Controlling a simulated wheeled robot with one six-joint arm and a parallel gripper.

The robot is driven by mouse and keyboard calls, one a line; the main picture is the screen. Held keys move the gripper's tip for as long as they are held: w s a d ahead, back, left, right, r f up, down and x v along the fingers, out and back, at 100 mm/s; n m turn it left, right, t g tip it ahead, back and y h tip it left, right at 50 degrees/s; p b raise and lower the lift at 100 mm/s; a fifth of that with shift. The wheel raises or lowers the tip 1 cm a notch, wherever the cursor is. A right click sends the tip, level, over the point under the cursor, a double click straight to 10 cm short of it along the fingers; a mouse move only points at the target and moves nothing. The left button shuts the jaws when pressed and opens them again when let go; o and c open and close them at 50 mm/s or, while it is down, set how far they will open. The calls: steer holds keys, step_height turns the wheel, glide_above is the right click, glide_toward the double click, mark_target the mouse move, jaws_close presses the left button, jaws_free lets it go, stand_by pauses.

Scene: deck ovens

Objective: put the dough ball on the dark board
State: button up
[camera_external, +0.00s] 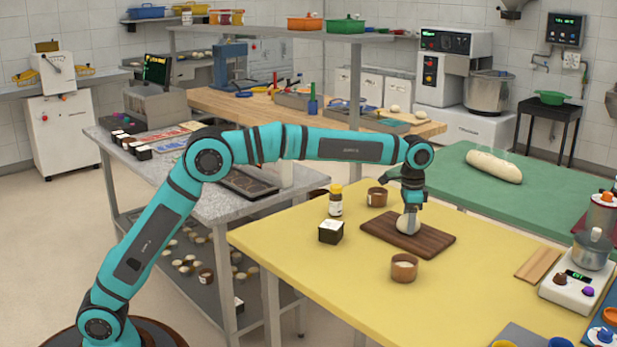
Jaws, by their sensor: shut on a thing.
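The dark board (437,240) is a brown wooden rectangle lying on the yellow table. The dough ball (407,224) is pale and round, and shows at the board's left-middle part. My gripper (411,208) points down from above and is shut on the dough ball. The ball is at or just over the board's surface; I cannot tell whether it touches. The fingertips are small here and partly merge with the ball.
Two brown bowls (404,267) (377,196) stand in front of and behind the board. A bottle (336,200) and a dark box (331,231) stand to its left. The yellow table's (320,276) front left is clear.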

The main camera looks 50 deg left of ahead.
steer(key=shift+f, duration=0.1)
steer(key=o, duration=1)
steer(key=shift+c, duration=0.2)
